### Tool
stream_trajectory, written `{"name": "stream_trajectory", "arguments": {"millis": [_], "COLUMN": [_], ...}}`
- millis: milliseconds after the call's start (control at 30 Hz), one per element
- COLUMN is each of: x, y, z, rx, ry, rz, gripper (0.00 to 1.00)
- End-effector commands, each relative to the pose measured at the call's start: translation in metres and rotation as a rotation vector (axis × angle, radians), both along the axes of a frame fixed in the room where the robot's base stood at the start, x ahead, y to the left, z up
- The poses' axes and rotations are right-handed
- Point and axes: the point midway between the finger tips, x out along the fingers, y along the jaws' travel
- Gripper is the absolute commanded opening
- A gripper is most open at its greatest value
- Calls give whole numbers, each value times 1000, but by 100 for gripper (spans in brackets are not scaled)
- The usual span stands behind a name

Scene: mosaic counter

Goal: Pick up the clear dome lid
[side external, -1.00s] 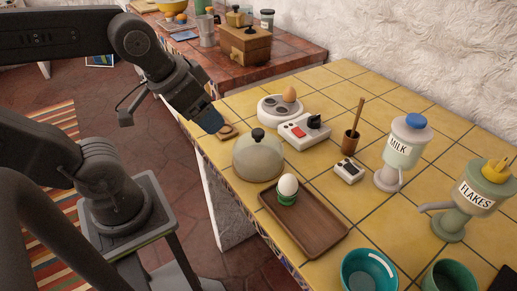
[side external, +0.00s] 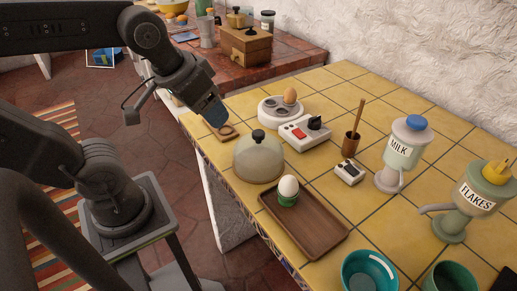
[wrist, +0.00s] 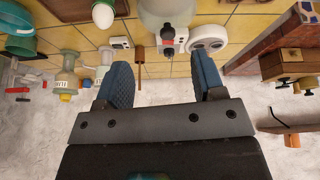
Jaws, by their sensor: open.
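The clear dome lid (side external: 258,160) is a see-through, greyish dome with a black knob on top. It stands on the yellow tiled counter, left of the wooden tray. In the wrist view the dome (wrist: 166,12) shows at the top edge, partly cut off, with its dark knob pointing down the picture. My gripper (side external: 215,117) is above the counter's left edge, up and left of the dome and apart from it. In the wrist view my gripper (wrist: 162,75) has its two blue fingers spread wide with nothing between them.
A wooden tray (side external: 322,239) with an egg in a green cup (side external: 288,190) stands close to the dome's right. Behind the dome are a white device with a red switch (side external: 301,132) and a round egg cooker (side external: 279,109). A wooden ring-like item (side external: 227,132) lies near my gripper.

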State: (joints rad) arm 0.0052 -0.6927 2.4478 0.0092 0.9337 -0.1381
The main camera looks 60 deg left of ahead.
Motion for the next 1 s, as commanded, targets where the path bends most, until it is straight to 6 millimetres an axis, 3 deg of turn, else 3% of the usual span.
{"name": "stream_trajectory", "arguments": {"millis": [300,600,800,1000], "x": [60,117,133,133], "y": [-1,-4,-5,-3], "z": [19,15,10,-13], "rx": [-205,-265,-263,-260], "ry": [198,273,266,266], "rz": [696,1385,1601,1630], "gripper": [63,63,63,63]}}
